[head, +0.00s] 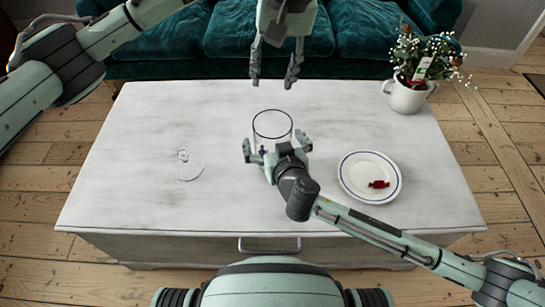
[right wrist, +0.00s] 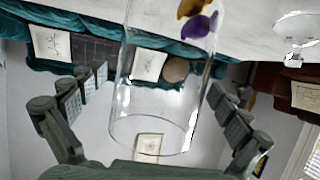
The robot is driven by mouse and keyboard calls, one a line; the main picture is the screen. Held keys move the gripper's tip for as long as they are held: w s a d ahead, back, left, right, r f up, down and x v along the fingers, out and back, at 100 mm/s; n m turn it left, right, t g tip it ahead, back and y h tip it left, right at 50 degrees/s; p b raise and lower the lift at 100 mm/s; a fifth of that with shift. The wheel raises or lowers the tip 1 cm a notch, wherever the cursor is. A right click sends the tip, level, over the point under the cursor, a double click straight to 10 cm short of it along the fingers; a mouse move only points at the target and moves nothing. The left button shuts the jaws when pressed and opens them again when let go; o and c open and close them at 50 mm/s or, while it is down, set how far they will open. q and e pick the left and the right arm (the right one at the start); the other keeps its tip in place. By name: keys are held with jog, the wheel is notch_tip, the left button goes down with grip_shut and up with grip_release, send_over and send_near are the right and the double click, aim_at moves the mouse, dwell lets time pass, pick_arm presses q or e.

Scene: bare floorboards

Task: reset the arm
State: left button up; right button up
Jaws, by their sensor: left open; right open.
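My left gripper (head: 275,77) hangs open and empty above the far edge of the white table (head: 150,120). My right gripper (head: 275,143) is open at the near side of a clear glass jar (head: 272,112). In the right wrist view the jar (right wrist: 160,100) shows between the spread fingers of that gripper (right wrist: 160,100), with gaps on both sides. A purple candy (right wrist: 201,25) and an orange candy (right wrist: 192,7) lie at the jar's bottom. The gripper hides the jar's lower part in the head view.
A glass lid (head: 188,168) lies on the table at left. A white plate (head: 352,182) with a red candy (head: 379,184) is at right. A potted plant (head: 408,95) stands at the far right corner. A teal sofa (head: 350,30) is behind the table. The table's left part is mostly clear.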

jog(key=shift+r, duration=1.8)
notch_tip(320, 180, down, 10)
jog(key=shift+r, duration=0.25)
pick_arm(q)
notch_tip(320, 180, down, 10)
jog(key=w+a, duration=0.1)
jog(key=shift+a, duration=0.25)
pick_arm(e)
jog(key=shift+f, duration=0.25)
